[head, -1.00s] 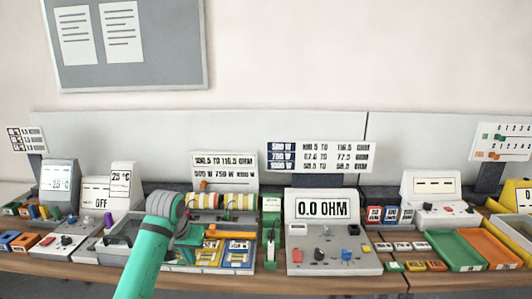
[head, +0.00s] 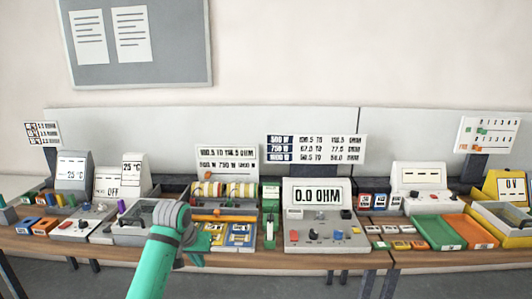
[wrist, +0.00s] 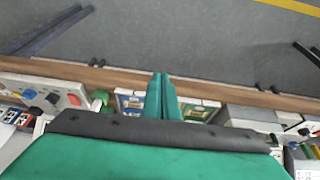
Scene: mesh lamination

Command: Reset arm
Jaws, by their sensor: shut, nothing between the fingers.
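My arm, green with a grey joint, rises from the bottom of the head view, left of centre. My gripper (head: 196,260) is small there and sits in front of the bench edge, below the blue and yellow cards. In the wrist view my gripper (wrist: 161,78) shows as two green fingers pressed together with nothing between them. The fingers point across the wooden bench edge (wrist: 215,90) toward the grey floor (wrist: 190,45).
The ohm meter (head: 325,232) stands right of my arm, and a grey tray (head: 130,236) stands to its left. Blue and yellow cards (head: 240,234) lie behind the gripper. A green tray (head: 437,233) and orange tray (head: 470,231) lie at right. The floor in front is clear.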

